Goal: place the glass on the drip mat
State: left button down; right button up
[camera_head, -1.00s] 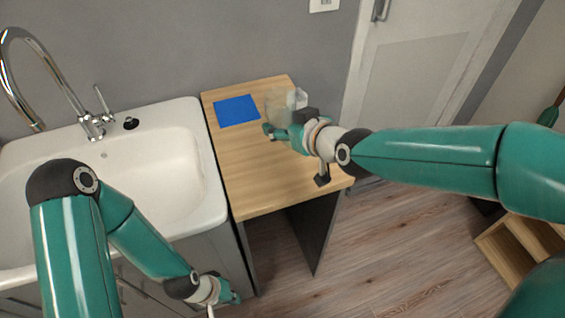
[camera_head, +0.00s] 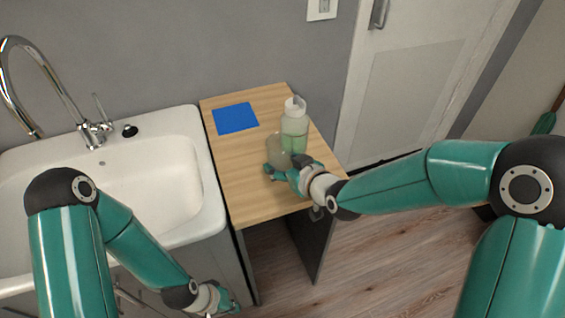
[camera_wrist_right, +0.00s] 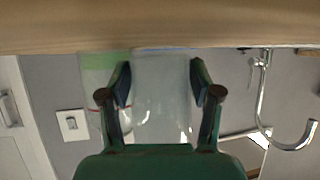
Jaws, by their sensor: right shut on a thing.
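The drip mat (camera_head: 236,117) is a flat blue rectangle at the back left of the wooden table, with nothing on it. The glass (camera_head: 277,147) is clear and faint, on the table's right half, nearer to me than the mat. My right gripper (camera_head: 284,167) is shut on it. In the right wrist view, the glass (camera_wrist_right: 162,100) is between the two fingers of my right gripper (camera_wrist_right: 160,80). Whether it touches the table is unclear. My left gripper (camera_head: 226,302) hangs low in front of the sink cabinet; its jaws are too small to read.
A clear bottle with pale green liquid (camera_head: 294,127) stands just behind the glass; it also shows in the right wrist view (camera_wrist_right: 103,67). The wooden table (camera_head: 232,165) is clear at its left and front. A white sink (camera_head: 150,170) with a tall tap adjoins on the left.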

jog(key=o, duration=1.3)
jog(key=shift+c, duration=0.2)
jog(key=shift+o, duration=0.2)
jog(key=shift+r, duration=0.1)
